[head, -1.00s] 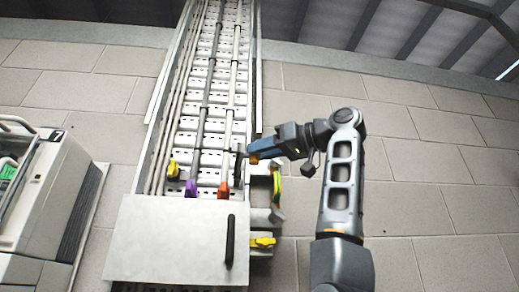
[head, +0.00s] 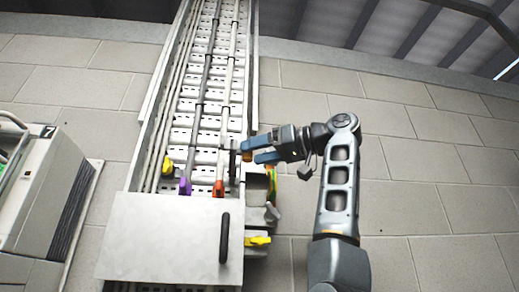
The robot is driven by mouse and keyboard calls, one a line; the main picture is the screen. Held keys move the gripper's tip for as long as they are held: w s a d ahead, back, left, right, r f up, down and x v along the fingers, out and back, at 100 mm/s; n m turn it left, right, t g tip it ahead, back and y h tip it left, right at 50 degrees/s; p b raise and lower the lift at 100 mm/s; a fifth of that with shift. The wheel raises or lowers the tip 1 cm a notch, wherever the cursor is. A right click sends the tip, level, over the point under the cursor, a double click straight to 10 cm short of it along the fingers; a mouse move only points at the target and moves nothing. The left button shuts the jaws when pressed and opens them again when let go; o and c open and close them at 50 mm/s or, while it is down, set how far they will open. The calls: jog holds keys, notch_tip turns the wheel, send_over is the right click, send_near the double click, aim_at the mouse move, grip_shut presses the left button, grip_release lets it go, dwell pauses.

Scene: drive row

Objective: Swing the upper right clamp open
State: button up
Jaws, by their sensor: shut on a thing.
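My gripper (head: 254,148) reaches in from the right to the right edge of the cable tray. Its two blue fingers show one above the other, with a small orange piece (head: 247,156) between their tips. This piece appears to be the handle of the upper right clamp, and the jaws are shut on it. The rest of that clamp is mostly hidden by the fingers. Below it, a yellow clamp handle (head: 258,241) sticks out at the right side of the grey cover (head: 165,240), which has a black handle (head: 224,238).
A green-yellow cable (head: 271,181) hangs just below my gripper. Yellow, purple and red pieces sit on the conduits above the cover. A grey machine (head: 40,190) stands at the left. The brick wall (head: 440,200) at the right is clear.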

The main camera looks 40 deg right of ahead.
jog(key=shift+w+d+f, duration=0.1)
jog(key=shift+d+f, duration=0.1)
jog(key=shift+f, duration=0.2)
jog(key=b+v, duration=0.2)
jog(key=v, duration=0.5)
jog(key=shift+s+r, duration=0.3)
jog(key=shift+s, duration=0.15)
jog(key=shift+c, duration=0.3)
